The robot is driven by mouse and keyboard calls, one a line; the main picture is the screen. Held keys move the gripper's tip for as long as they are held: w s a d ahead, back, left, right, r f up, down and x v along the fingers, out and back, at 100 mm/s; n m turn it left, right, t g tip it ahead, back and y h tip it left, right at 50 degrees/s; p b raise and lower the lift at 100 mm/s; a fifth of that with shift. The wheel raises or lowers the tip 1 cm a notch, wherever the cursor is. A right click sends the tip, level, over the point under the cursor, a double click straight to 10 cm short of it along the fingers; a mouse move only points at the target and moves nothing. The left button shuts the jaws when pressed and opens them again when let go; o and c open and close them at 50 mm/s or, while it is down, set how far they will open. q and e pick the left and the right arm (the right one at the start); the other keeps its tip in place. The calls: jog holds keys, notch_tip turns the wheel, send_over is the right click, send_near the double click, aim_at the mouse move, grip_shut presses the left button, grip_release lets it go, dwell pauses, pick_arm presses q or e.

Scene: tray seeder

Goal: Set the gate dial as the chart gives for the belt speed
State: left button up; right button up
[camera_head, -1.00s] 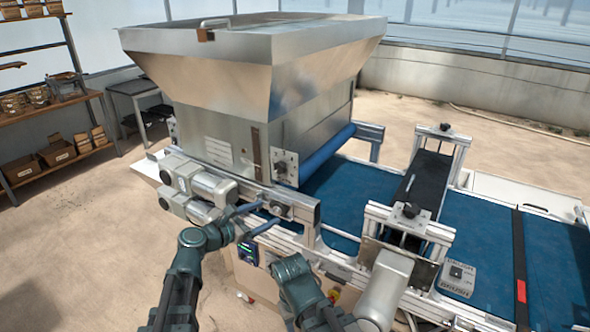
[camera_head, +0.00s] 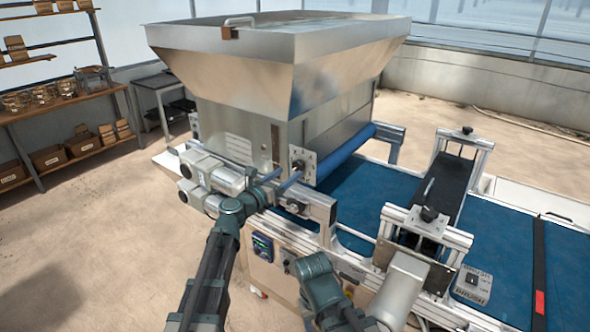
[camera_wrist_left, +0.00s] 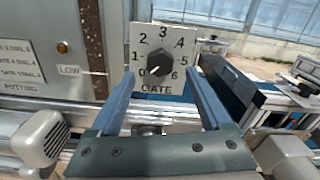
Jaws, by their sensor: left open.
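The gate dial (camera_wrist_left: 157,58) is a black knob on a pale plate marked 0 to 6 and "GATE", centred in the left wrist view. Its pale mark seems to point towards 0. In the head view the dial plate (camera_head: 298,163) is on the hopper's side. My left gripper (camera_wrist_left: 161,82) is open, its blue-grey fingers either side of the knob in the picture, apparently short of it. It also shows in the head view (camera_head: 287,179). The chart label (camera_wrist_left: 18,66) is cut off at the left edge. My right gripper is out of view.
The steel hopper (camera_head: 270,75) stands above the blue belt (camera_head: 365,205). Grey motors (camera_head: 215,180) sit close to my left arm. A small panel with a green display (camera_head: 262,245) is below. A brush unit (camera_head: 440,195) spans the belt.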

aim_at(297, 167)
pick_arm(q)
jog(key=shift+x, duration=2.45)
jog(key=shift+c, duration=0.3)
grip_shut()
